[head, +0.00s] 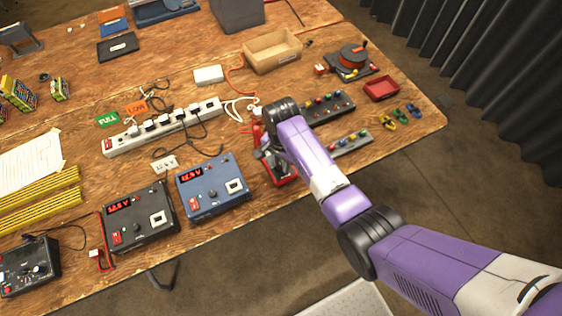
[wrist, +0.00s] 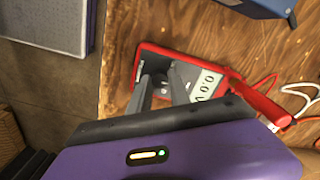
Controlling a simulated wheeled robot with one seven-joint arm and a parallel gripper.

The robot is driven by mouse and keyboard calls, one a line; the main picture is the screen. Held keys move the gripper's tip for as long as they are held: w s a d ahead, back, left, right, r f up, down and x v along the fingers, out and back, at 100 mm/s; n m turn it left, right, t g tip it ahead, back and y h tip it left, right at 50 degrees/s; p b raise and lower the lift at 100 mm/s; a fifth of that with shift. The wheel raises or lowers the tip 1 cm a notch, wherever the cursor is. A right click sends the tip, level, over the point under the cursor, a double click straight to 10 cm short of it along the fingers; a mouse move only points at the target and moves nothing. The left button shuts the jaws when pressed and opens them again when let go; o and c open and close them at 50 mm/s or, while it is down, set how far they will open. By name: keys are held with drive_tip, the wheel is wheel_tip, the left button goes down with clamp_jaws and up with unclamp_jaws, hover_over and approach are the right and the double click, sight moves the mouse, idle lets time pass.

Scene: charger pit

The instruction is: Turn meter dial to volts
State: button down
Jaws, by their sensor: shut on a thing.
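The meter (wrist: 138,68) is a red-cased unit with a dark face, lying on the wooden table near its front edge. Its light display (wrist: 207,84) appears to read 0.0 with a V-like mark. My gripper (wrist: 161,76) reaches down over the meter face, with its two fingers on either side of the dark dial, shut on it. The dial's pointer and most of its markings are hidden by the fingers. In the head view, the meter (head: 286,181) shows only in part beneath my arm, and the fingers are mostly hidden.
A blue power supply (head: 212,187) stands just left of the meter, with a black one (head: 140,217) beyond it. A power strip (head: 163,127) with cords lies behind. Terminal blocks (head: 325,106) sit to the right. Red and white leads (wrist: 298,92) run beside the meter.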

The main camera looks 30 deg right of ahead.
sight(281, 166)
idle(0.3)
drive_tip(key=c, duration=1.2)
unclamp_jaws()
drive_tip(key=shift+r+b, duration=0.4)
drive_tip(key=shift+r, duration=3.5)
